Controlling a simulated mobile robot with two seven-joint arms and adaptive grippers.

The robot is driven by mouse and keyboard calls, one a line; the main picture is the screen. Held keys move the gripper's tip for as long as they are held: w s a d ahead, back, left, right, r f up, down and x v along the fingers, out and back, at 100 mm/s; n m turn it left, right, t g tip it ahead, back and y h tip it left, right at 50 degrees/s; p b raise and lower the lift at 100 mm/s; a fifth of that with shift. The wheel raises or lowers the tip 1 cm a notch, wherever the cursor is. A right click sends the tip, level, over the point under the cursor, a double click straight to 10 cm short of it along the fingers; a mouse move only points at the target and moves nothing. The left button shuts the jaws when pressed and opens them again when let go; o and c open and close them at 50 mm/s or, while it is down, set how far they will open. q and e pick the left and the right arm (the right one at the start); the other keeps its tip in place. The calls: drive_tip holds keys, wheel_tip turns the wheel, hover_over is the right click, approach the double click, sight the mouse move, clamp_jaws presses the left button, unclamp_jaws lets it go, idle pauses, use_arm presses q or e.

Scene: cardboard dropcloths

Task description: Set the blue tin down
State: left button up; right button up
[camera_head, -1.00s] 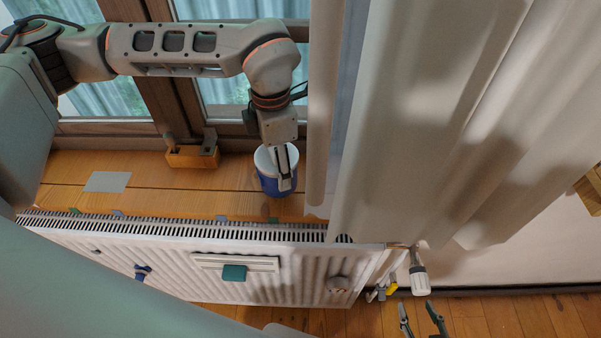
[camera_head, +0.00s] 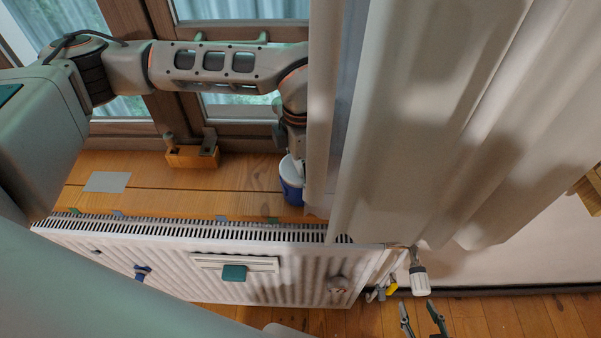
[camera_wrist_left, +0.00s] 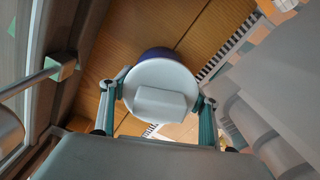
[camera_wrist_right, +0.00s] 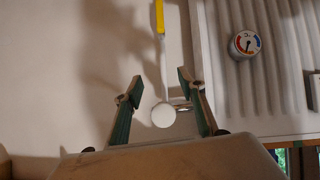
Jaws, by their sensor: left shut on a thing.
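The blue tin (camera_head: 291,184) with a white lid is at the right end of the wooden sill, upright or nearly so, its right side against or behind the curtain in the head view. I cannot tell whether its base touches the sill. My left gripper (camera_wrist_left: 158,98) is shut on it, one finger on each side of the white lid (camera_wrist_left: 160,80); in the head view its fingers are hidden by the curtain. My right gripper (camera_head: 423,318) is open and empty, low by the radiator's right end; in the right wrist view (camera_wrist_right: 159,86) a round white valve knob shows between its fingers.
A grey square (camera_head: 107,182) lies on the sill at left. The white radiator (camera_head: 190,262) runs below, and a pale curtain (camera_head: 420,120) hangs at right.

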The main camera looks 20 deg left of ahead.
use_arm(q)
drive_tip(key=o, duration=1.7)
drive_tip(key=shift+f, duration=0.1)
drive_tip(key=shift+o, duration=0.2)
drive_tip(key=shift+r, duration=0.45)
wheel_tip(320, 180, up, 10)
drive_tip(key=shift+r, duration=0.7)
